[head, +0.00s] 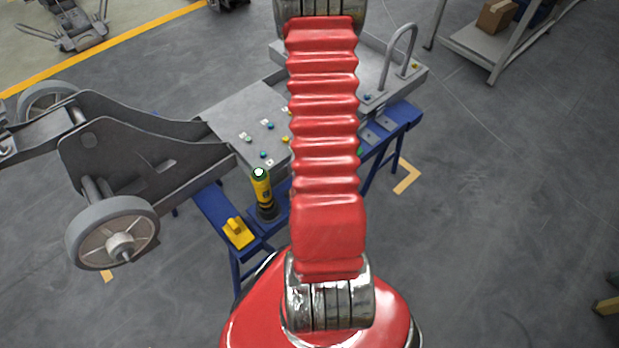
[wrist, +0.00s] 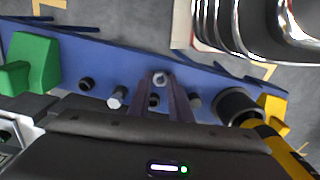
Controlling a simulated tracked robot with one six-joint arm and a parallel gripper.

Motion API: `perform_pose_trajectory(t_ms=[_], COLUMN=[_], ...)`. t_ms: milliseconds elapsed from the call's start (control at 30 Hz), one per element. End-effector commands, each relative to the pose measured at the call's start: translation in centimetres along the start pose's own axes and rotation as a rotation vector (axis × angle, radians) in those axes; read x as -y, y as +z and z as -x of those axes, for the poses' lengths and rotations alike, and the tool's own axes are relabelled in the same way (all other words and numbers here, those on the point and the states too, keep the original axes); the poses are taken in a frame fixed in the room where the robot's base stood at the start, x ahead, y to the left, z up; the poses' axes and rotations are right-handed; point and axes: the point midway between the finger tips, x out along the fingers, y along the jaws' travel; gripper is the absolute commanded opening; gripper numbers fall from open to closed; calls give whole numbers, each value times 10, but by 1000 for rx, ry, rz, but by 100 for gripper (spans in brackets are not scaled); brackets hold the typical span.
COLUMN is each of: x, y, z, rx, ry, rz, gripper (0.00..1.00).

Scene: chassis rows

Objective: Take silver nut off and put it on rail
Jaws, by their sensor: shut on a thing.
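In the wrist view my gripper (wrist: 160,82) is shut on the silver nut (wrist: 160,77), which sits between the fingertips. The blue rail (wrist: 55,55) lies behind the fingertips in that view, with several short pegs on it. Whether the nut touches the rail or a peg I cannot tell. One peg (wrist: 115,97), left of the fingers, has a pale silver end; the others look dark. In the head view my arm hides my gripper and the nut, and the blue rail (head: 217,208) shows on both sides of it.
A yellow and black torch (head: 262,190) and a yellow block (head: 238,232) are on the rail's left part. A grey chassis (head: 130,140) with wheels stands left. The grey plate (head: 225,115) carries small coloured pieces.

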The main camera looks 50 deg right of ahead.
Motion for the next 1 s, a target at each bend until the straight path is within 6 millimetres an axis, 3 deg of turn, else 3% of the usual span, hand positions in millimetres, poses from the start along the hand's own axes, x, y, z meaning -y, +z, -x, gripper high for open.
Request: perform_pose_trajectory(t_ms=[833,867,1000], x=[0,0,0], y=[0,0,0], z=[-7,-7,-7], rx=[1,1,0], ry=[-1,-1,0], rz=[-1,-1,-1], gripper=[2,20,29])
